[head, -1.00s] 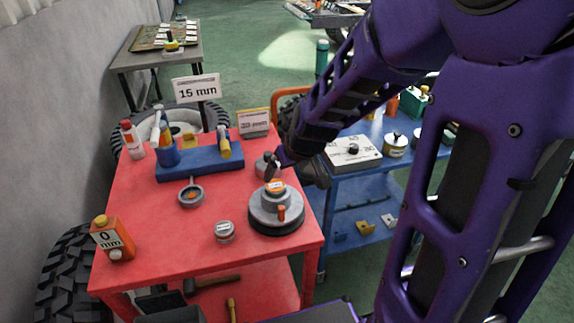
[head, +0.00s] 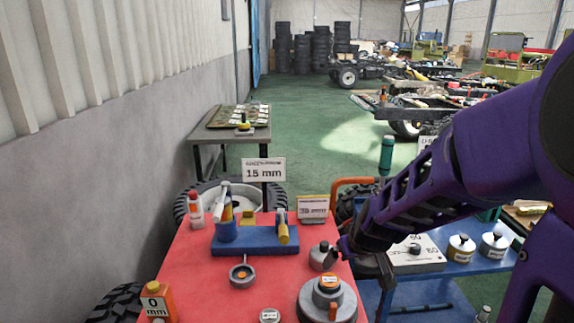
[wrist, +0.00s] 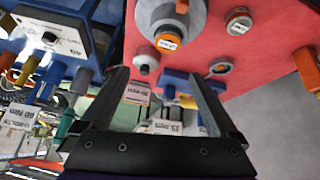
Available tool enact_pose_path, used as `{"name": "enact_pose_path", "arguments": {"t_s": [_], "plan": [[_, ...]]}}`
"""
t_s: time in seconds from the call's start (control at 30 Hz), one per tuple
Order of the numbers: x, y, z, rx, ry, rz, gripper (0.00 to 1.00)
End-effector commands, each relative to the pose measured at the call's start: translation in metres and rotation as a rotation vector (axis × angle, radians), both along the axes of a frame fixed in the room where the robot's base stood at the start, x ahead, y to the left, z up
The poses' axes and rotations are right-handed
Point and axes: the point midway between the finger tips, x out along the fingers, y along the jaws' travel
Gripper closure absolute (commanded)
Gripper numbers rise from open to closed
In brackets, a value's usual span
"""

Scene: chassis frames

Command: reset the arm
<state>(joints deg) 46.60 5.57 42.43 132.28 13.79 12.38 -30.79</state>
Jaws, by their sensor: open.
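My gripper (head: 346,254) hangs over the right part of the red table (head: 195,262) in the head view, its fingers small and partly dark against my arm. It looks close to a small grey pot (head: 322,257) and behind the round grey stand with an orange top (head: 328,283); the exact gap cannot be told. In the wrist view my gripper (wrist: 158,78) has its two dark fingers spread apart with nothing held between them. The wrist view looks past the fingers at the table, upside down. My purple arm reaches in from the right.
A blue block (head: 257,240) and a 15 mm sign (head: 264,170) stand at the table's back. A blue cart (head: 440,290) is right. Green floor (head: 310,125) lies open beyond.

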Motion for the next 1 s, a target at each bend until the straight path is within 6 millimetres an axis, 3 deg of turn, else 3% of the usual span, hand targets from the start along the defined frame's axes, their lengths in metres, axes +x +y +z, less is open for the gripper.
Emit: {"name": "enact_pose_path", "arguments": {"t_s": [0.17, 0.47, 1.0], "plan": [[0.027, -0.003, 0.016, -0.088, -0.116, 0.036, 0.05], [0.070, -0.006, 0.062, -0.224, -0.341, 0.094, 0.05], [0.118, 0.015, 0.177, -0.387, -0.784, 0.212, 0.05]]}}
